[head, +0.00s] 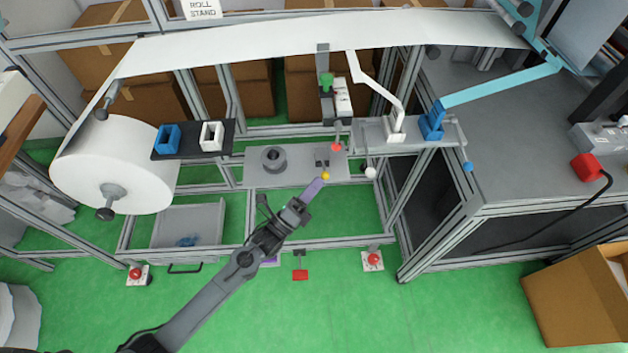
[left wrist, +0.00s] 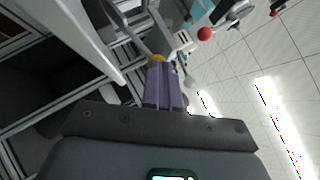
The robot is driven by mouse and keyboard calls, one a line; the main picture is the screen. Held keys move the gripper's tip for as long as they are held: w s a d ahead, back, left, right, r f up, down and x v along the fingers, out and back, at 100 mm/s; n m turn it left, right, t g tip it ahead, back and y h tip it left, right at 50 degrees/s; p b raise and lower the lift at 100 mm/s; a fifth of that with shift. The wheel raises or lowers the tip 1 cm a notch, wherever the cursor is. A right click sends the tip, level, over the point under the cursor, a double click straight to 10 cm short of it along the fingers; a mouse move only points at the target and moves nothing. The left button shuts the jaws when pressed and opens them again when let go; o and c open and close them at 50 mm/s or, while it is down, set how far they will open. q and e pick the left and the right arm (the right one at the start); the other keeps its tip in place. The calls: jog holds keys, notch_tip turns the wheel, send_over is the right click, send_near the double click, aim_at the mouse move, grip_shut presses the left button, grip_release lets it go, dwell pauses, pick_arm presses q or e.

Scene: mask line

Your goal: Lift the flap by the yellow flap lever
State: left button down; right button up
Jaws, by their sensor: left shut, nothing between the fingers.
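The yellow knob of the flap lever (head: 326,176) sits at the front of the grey plate (head: 294,174) in the head view. It also shows in the left wrist view (left wrist: 157,58), right at the far end of my purple fingers and partly hidden by them. My left gripper (head: 318,183) comes up from the lower left, its fingers shut with nothing between them, just below and left of the yellow knob. I cannot tell whether the fingertips touch it. The flap itself is not clearly distinguishable. My right gripper is not in view.
A red knob (head: 336,147) and a white knob (head: 370,172) are close to the yellow one. A grey spool (head: 273,159) stands left on the same plate. The white roll (head: 114,165) is at the left. An open cardboard box (head: 578,302) stands at the lower right.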

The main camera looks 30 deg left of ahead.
pick_arm(q)
jog(key=w+a+r+n+g+y+p, duration=0.1)
jog(key=w+r+n+g+y+p, duration=0.1)
jog(key=r+p, duration=0.3)
jog(key=w+a+r+n+g+y+p, duration=0.1)
jog(key=r+n+p, duration=0.4)
jog(key=p, duration=0.8)
jog(key=shift+w+a+r+g+y+p, duration=0.15)
jog(key=shift+w+a+g+y+p, duration=0.35)
jog(key=shift+w+g, duration=0.6)
jog(key=shift+w+a, duration=0.1)
